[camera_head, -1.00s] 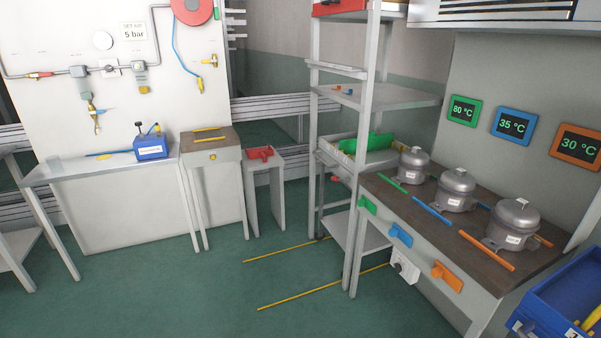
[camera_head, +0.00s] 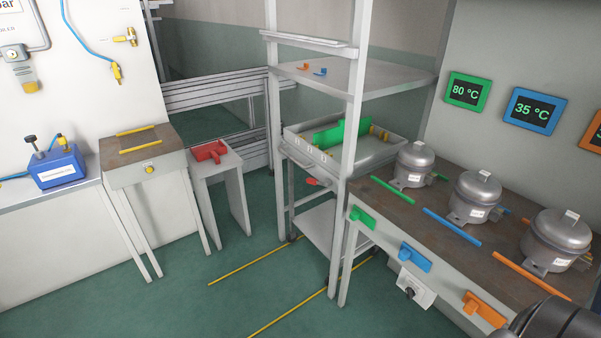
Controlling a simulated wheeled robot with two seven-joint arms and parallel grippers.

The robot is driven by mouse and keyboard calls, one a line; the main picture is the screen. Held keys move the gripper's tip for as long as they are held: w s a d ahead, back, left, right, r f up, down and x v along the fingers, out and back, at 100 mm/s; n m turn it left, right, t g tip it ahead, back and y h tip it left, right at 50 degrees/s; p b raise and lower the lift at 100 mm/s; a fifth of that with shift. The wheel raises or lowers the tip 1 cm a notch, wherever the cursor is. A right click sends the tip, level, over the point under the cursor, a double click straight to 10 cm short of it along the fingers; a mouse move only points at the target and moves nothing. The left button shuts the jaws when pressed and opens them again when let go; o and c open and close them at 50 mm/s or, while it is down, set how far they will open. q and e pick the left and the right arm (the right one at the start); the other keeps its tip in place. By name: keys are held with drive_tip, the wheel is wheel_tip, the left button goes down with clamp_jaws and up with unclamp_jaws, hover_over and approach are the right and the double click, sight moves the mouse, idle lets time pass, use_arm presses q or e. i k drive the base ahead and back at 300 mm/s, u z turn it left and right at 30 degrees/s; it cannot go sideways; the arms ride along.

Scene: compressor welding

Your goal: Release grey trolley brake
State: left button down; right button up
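The grey trolley (camera_head: 292,136) stands in the middle, partly behind the posts of the white shelf rack. Its top is a shallow tray holding a green divider (camera_head: 342,133) and small yellowish parts. A small red lever (camera_head: 318,182) sticks out at its near side below the tray; it may be the brake, but its state is too small to tell. The lower shelf (camera_head: 318,228) looks empty, and a dark castor shows at the floor. Neither of my grippers is in view. A dark rounded part at the bottom right looks like my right arm.
The white rack (camera_head: 356,120) stands close in front of the trolley. A bench (camera_head: 440,262) with compressors (camera_head: 475,197) is at the right. Yellow floor lines (camera_head: 250,263) mark clear floor in front of the trolley.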

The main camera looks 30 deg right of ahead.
sight(310, 180)
drive_tip(key=z, duration=0.35)
drive_tip(key=i, duration=0.7)
drive_tip(key=z, duration=1.25)
drive_tip(key=i, duration=0.55)
drive_tip(key=z, duration=0.6)
